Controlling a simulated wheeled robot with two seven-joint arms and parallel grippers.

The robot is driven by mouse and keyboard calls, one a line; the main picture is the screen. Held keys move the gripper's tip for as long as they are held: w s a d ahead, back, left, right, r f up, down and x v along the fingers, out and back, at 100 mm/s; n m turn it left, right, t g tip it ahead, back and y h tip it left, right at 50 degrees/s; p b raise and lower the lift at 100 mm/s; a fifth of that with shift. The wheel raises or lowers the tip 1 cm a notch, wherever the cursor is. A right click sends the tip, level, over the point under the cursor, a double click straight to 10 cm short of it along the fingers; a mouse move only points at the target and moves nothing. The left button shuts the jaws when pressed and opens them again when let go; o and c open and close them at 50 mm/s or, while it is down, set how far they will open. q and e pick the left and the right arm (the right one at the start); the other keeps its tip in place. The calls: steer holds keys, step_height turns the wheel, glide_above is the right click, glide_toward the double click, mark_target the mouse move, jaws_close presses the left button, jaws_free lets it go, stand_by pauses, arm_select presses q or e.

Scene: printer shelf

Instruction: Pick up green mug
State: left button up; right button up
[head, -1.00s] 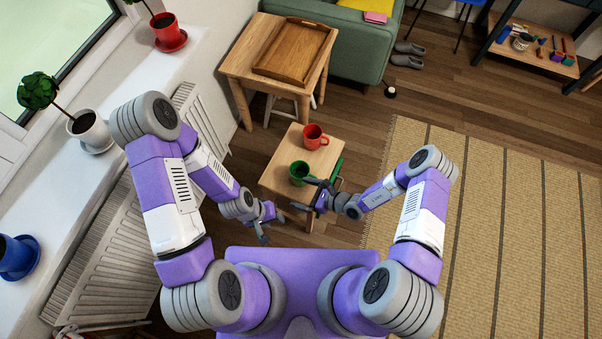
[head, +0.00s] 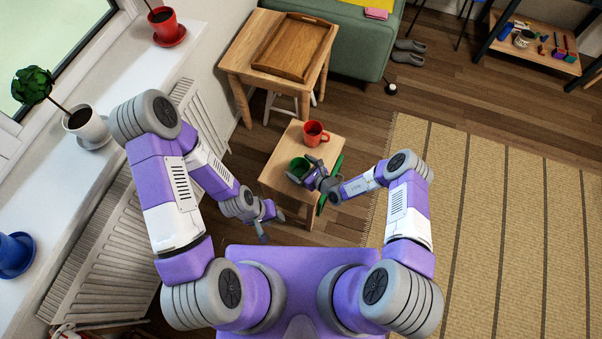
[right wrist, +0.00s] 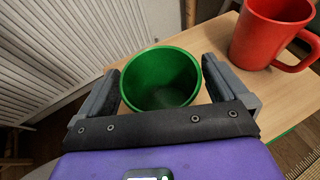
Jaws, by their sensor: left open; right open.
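The green mug (head: 298,166) stands upright on a small wooden table (head: 280,172). In the right wrist view the green mug (right wrist: 160,78) shows its open top between the two fingers of my right gripper (right wrist: 168,88). The right gripper is open, with one finger on each side of the mug; I cannot tell whether they touch it. In the head view my right gripper (head: 304,174) partly covers the mug. My left gripper (head: 269,222) is open and empty, low and to the left of the table.
A red mug (head: 315,134) stands on the table behind the green mug; it is close to the right finger in the right wrist view (right wrist: 268,32). A larger table with a wooden tray (head: 292,47) stands behind. A radiator (head: 105,240) runs along the left wall.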

steer(key=shift+r, duration=0.1)
steer(key=c, duration=1.1)
